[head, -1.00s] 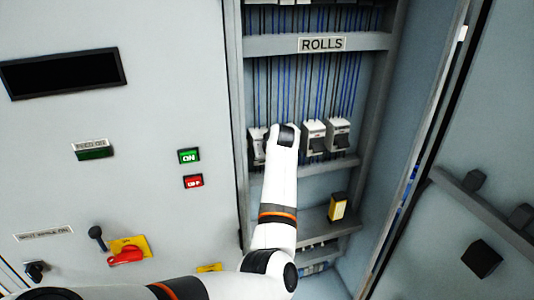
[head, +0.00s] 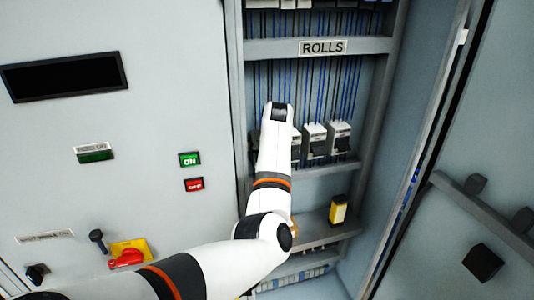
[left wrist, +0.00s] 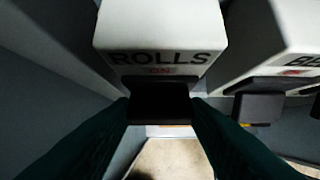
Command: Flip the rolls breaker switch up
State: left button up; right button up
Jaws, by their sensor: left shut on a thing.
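The rolls breaker (left wrist: 160,25) is a white block with the word ROLLS and a red ON mark, in the middle of the left wrist view. Its black switch handle (left wrist: 160,103) is below the ON mark. My left gripper (left wrist: 160,108) has its dark fingers on either side of the handle and is shut on it. In the head view my left arm reaches into the open cabinet, and its wrist covers the gripper and part of the breaker row under the ROLLS sign (head: 322,47). My right gripper is not in view.
A neighbouring breaker (left wrist: 258,105) is close on the right in the left wrist view. In the head view, two white breakers (head: 327,140) show right of my arm. A yellow block (head: 338,209) is on the lower shelf. The cabinet door (head: 470,130) is open at right.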

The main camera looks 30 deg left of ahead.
pick_arm(q)
jog(key=o, duration=0.8)
jog(key=shift+f, duration=0.25)
jog(key=shift+o, duration=0.9)
jog(key=shift+r, duration=0.15)
jog(key=b+v, duration=0.4)
jog(key=v, duration=0.7)
jog(key=shift+d+r, duration=0.2)
jog(key=shift+r, duration=0.15)
jog(key=shift+s, duration=0.1)
